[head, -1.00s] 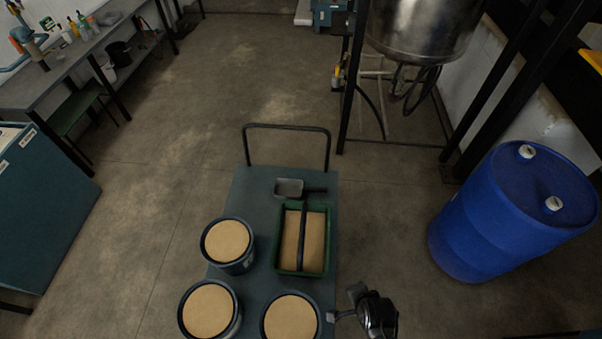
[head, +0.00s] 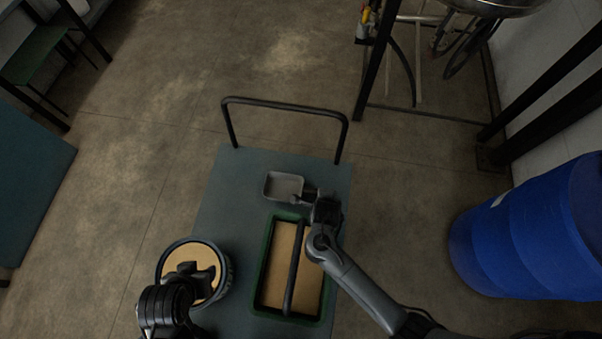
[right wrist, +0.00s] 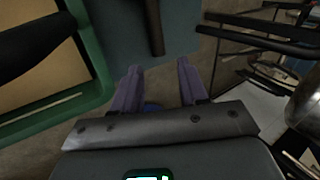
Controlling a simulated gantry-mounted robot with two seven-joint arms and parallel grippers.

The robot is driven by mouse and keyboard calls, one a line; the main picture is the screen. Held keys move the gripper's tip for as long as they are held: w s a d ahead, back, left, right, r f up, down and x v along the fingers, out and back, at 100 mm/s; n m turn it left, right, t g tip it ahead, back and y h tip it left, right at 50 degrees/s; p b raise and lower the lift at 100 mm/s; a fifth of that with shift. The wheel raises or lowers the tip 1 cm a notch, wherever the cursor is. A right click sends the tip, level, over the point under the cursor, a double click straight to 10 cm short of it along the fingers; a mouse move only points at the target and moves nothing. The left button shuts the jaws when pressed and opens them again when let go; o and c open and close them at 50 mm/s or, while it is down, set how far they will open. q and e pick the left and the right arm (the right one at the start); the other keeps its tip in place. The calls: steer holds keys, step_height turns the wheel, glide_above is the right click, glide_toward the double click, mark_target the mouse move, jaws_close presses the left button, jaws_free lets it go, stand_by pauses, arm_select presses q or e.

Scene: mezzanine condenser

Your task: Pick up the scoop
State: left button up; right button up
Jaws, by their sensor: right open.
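The scoop (head: 284,186) lies on the far part of the blue-grey cart top, with a grey pan and a dark handle pointing right. My right gripper (head: 318,196) is over the handle end, hiding part of it. In the right wrist view my right gripper (right wrist: 158,74) is open and empty. The dark scoop handle (right wrist: 153,28) shows ahead of the fingertips, roughly in line with the gap and apart from them. My left gripper (head: 206,275) is above a round tub; its jaws are not clear.
The green tray (head: 265,266) with tan contents and a dark bar stands just nearer than the scoop; its rim (right wrist: 94,52) is close left of my right fingers. The tan-topped tub (head: 224,262) stands left. The cart's handle rail (head: 285,104) rises behind.

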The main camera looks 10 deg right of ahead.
steer(key=w, duration=0.2)
steer(key=b, duration=0.5)
glide_above(316, 193)
steer(key=s+a, duration=0.1)
steer(key=s, duration=0.2)
step_height(316, 193, down, 8)
steer(key=shift+w+d+f+t+b, duration=0.1)
steer(key=shift+w+f+t+b, duration=0.25)
steer(key=shift+f+t, duration=0.25)
steer(key=b+x, duration=0.2)
steer(key=x, duration=0.3)
steer(key=shift+s+f, duration=0.1)
steer(key=shift+s, duration=0.05)
steer(key=shift+w+f, duration=0.35)
steer(key=shift+f, duration=0.2)
arm_select(q)
step_height(316, 193, down, 9)
steer(key=shift+s+a, duration=0.3)
steer(key=shift+f, duration=0.1)
